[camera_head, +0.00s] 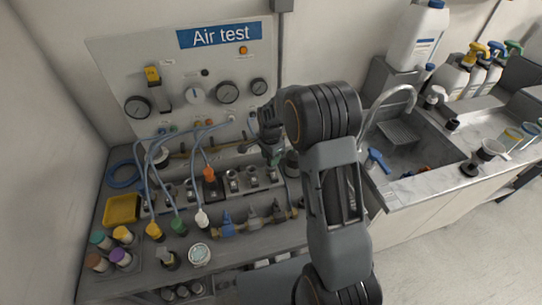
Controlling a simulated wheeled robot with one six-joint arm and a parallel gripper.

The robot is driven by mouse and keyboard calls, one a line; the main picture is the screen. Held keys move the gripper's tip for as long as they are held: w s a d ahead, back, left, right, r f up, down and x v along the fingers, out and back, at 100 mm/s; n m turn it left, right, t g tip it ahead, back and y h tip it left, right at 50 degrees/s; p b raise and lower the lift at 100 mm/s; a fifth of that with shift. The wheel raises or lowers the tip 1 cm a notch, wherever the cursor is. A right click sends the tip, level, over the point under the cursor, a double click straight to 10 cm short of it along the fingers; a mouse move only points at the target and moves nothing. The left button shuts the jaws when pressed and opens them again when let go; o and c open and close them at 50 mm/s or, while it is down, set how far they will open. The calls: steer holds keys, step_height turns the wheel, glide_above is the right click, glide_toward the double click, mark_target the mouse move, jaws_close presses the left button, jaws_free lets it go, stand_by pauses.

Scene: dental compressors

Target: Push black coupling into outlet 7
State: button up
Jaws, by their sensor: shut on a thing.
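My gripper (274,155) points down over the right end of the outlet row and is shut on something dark. I take it for the black coupling, but my fingers and its dark colour hide its outline. A row of metal outlets (232,180) runs along a grey block below the wall panel. The outlet numbers are too small to read, so I cannot tell which is outlet 7. An orange coupling (209,174) with a blue hose sits at one outlet. I cannot tell whether the held part touches an outlet.
Yellow (154,232), green (179,226) and white (202,219) couplings on hoses stand in front of the block. Blue-handled valves (227,228) lie to their right. The Air test panel (195,95) with gauges rises behind. A sink (410,150) lies right of my arm.

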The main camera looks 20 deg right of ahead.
steer(key=shift+f+b, duration=0.35)
steer(key=shift+f, duration=0.2)
steer(key=o, duration=1)
steer(key=shift+r, duration=0.1)
steer(key=shift+o, duration=0.2)
step_height(320, 180, up, 14)
steer(key=shift+b, duration=0.4)
